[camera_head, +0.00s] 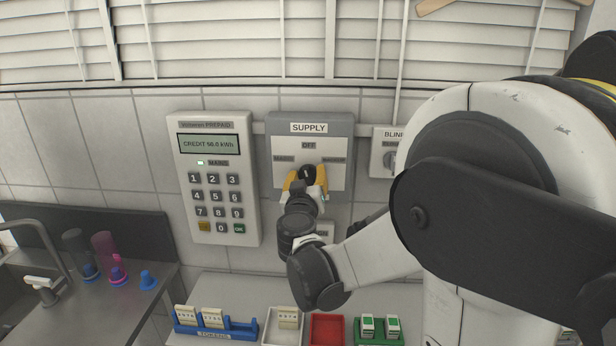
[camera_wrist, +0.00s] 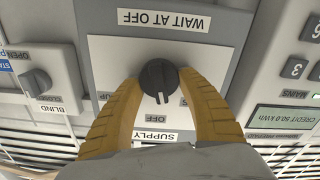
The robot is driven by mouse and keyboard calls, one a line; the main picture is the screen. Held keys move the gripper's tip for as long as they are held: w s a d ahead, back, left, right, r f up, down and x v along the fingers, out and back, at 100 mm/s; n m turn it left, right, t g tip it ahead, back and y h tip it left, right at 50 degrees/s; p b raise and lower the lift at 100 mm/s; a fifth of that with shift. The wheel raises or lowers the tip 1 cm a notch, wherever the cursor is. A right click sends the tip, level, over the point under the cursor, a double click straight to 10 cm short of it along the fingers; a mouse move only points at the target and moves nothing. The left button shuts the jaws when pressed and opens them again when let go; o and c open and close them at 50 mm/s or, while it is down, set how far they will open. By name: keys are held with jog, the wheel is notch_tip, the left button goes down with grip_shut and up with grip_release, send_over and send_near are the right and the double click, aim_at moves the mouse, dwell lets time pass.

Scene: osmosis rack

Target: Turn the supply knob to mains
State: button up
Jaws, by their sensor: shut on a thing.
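The supply knob (camera_wrist: 158,80) is a dark round knob on the grey supply box (camera_head: 353,127); it also shows in the head view (camera_head: 308,172), partly covered. Its white mark points toward the OFF label, which is at the top of the panel in the head view. A label at the panel's left reads MAINS; the right label is too small to read surely. My gripper (camera_wrist: 158,92) has its two yellow fingers on either side of the knob and is shut on it. The wrist view is upside down and shows a WAIT AT OFF label (camera_wrist: 165,20).
A keypad meter (camera_head: 217,180) stands left of the box, reading credit in kWh, with a small light beside MAINS. A blind switch (camera_head: 389,160) is at the right. Below are a blue token rack (camera_head: 215,332), a red tray (camera_head: 327,330) and a sink (camera_head: 30,290).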

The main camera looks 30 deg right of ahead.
jog(key=n, duration=0.4)
jog(key=shift+n+b, duration=0.3)
jog(key=n, duration=0.4)
jog(key=shift+w+a+f, duration=0.1)
dwell(0.4)
jog(key=o, duration=1.2)
jog(key=shift+c, duration=0.2)
jog(key=v, duration=1.2)
jog(key=shift+b, duration=0.3)
